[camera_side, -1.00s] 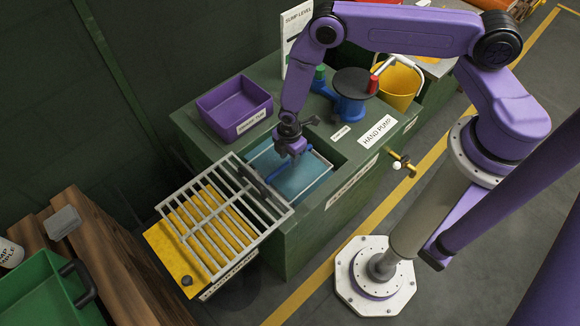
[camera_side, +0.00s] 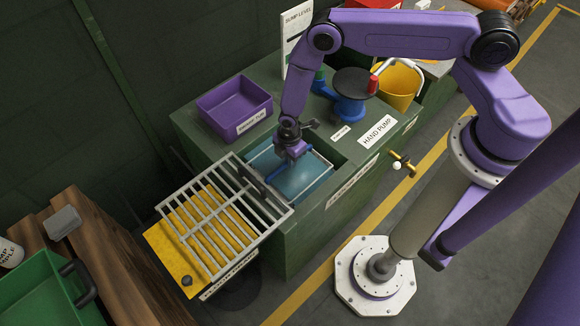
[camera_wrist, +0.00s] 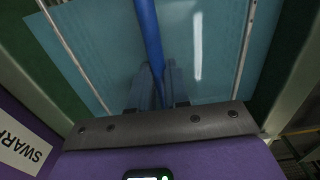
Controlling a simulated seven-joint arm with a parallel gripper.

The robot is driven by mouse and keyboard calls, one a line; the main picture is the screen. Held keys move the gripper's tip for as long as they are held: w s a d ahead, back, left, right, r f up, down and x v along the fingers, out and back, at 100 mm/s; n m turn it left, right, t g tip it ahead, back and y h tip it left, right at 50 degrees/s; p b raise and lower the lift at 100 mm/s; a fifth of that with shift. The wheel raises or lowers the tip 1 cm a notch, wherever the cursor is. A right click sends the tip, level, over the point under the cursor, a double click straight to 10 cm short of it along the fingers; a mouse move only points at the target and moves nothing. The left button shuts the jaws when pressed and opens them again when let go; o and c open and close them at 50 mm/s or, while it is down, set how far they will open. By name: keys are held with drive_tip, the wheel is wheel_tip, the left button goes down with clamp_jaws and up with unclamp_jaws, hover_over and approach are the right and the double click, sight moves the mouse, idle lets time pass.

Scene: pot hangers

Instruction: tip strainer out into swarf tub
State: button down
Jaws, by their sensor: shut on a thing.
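The strainer shows mainly as its blue handle bar (camera_wrist: 148,35) in the wrist view, running up from between my fingers. My gripper (camera_wrist: 160,88) is shut on this bar. In the side view my gripper (camera_side: 285,160) points down at the open tank bay with teal liquid (camera_side: 300,182). The strainer's basket and contents cannot be made out clearly. The purple swarf tub (camera_side: 235,102) stands upright on the green bench, up and left of my gripper. Its inside looks empty. Its label (camera_wrist: 20,148) reads SWARF at lower left in the wrist view.
A grey slatted rack (camera_side: 225,208) over a yellow plate lies left of the bay. A blue hand pump (camera_side: 352,105), a yellow bucket (camera_side: 398,88) and a sump level board (camera_side: 297,35) stand behind. A green crate (camera_side: 45,290) is at lower left.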

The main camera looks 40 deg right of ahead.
drive_tip(key=shift+r, duration=0.85)
idle(0.7)
wheel_tip(320, 180, up, 13)
drive_tip(key=shift+r, duration=0.15)
idle(3.3)
drive_tip(key=shift+r, duration=0.1)
wheel_tip(320, 180, up, 19)
drive_tip(key=w+d, duration=0.2)
drive_tip(key=w, duration=1.9)
wheel_tip(320, 180, down, 6)
drive_tip(key=w+a+t, duration=0.1)
drive_tip(key=w+t, duration=0.1)
drive_tip(key=t, duration=0.4)
drive_tip(key=shift+f, duration=0.2)
